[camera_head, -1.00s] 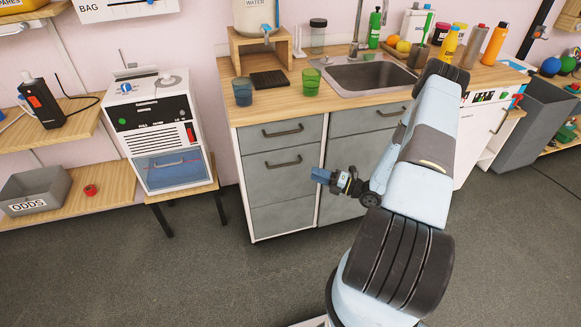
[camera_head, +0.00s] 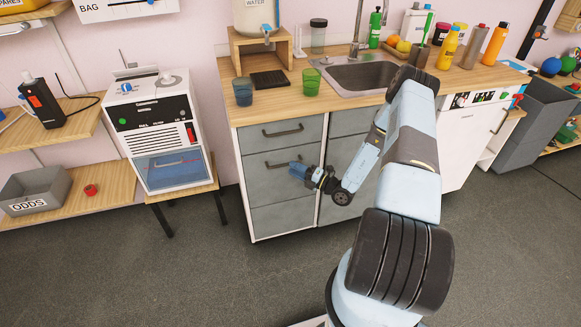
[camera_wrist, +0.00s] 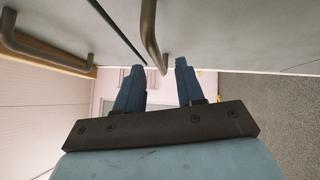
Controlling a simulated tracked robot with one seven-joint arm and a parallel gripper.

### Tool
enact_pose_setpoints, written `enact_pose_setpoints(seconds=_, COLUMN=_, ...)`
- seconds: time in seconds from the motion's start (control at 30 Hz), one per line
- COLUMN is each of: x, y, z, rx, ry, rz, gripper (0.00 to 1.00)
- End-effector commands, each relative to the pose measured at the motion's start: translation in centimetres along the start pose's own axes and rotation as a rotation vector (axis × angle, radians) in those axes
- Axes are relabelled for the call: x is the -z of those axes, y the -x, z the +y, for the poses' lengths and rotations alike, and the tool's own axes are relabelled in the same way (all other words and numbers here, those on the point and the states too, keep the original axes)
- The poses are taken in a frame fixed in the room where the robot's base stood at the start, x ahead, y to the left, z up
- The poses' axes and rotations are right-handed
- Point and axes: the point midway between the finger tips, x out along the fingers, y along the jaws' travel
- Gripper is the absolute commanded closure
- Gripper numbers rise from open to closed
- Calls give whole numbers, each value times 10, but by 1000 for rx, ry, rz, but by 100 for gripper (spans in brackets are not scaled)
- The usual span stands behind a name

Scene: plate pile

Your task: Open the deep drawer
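The grey drawer front (camera_head: 262,185) below the top drawer, apparently the deep drawer, is shut. Its dark bar handle (camera_head: 270,165) is partly covered by my gripper (camera_head: 294,169). In the wrist view the same handle (camera_wrist: 150,35) runs down from the top edge, and its near end lies between the two blue fingertips of my gripper (camera_wrist: 160,68). The fingers are apart, with a gap visible on both sides of the bar. I cannot tell how deep the bar sits between them.
The top drawer (camera_head: 255,134) above is shut; its handle (camera_wrist: 38,55) shows at the left in the wrist view. A cabinet door (camera_head: 345,205) stands to the right. The counter (camera_head: 285,100) above holds cups and a sink. The floor (camera_head: 240,285) in front is clear.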

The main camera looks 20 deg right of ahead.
Motion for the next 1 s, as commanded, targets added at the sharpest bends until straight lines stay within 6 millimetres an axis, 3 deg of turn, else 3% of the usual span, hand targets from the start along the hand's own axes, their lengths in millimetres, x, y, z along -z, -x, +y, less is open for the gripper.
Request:
enact_pose_setpoints(seconds=0.23, x=0, y=-27, z=0, rx=0, ry=1, rz=1, gripper=62)
enact_pose_setpoints(seconds=0.63, x=0, y=-32, z=0, rx=0, ry=1, rz=0, gripper=62)
enact_pose_setpoints(seconds=1.0, x=0, y=-32, z=0, rx=1, ry=0, rz=0, gripper=97)
